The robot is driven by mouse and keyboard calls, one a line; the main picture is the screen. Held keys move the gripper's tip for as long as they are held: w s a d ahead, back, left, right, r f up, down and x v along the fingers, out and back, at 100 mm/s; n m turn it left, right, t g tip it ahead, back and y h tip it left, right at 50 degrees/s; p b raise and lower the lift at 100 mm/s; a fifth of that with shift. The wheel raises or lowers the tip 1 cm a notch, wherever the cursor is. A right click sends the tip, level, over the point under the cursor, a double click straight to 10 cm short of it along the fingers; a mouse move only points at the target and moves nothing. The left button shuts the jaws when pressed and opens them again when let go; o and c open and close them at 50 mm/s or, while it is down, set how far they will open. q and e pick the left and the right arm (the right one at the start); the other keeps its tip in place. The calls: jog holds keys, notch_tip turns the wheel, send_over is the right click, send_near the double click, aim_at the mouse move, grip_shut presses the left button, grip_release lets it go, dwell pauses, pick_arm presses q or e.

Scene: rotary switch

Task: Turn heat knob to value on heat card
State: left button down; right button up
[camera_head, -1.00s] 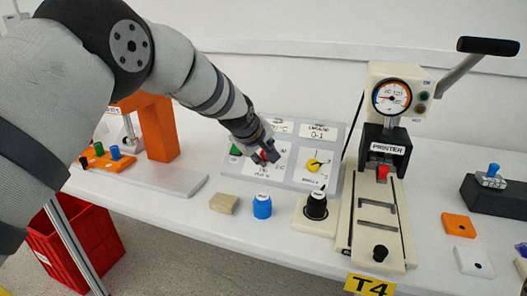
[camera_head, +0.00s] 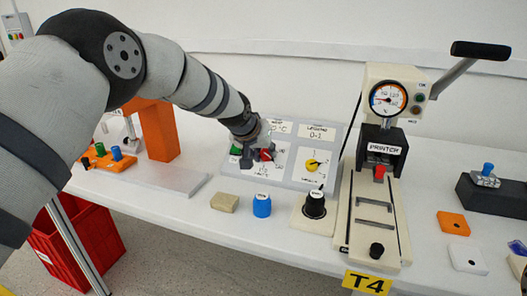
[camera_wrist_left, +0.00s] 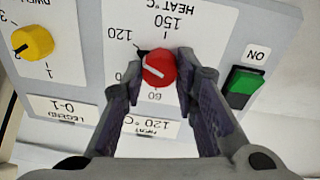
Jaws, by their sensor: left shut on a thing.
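The red heat knob (camera_wrist_left: 158,68) sits on the grey control panel (camera_wrist_left: 90,55). My left gripper (camera_wrist_left: 160,70) is shut on it, one finger on each side. It also shows at the knob in the head view (camera_head: 256,155). In the wrist view, which is upside down, a black pointer (camera_wrist_left: 141,53) beside the knob points toward the 120 mark on the heat dial. The heat card (camera_wrist_left: 150,126) reads 120 °C. My right gripper is not in view.
On the panel are a green ON switch (camera_wrist_left: 243,84), a yellow dwell knob (camera_wrist_left: 32,42) and a legend card (camera_head: 316,132) reading 0-1. In front stand a tan block (camera_head: 224,203), a blue knob (camera_head: 262,205) and a black knob (camera_head: 315,204). The printer press (camera_head: 384,150) stands right.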

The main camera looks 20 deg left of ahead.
pick_arm(q)
jog(key=shift+f+m, duration=0.1)
jog(key=shift+m, duration=0.4)
jog(key=c, duration=1.3)
grip_release()
jog(key=v, duration=1.2)
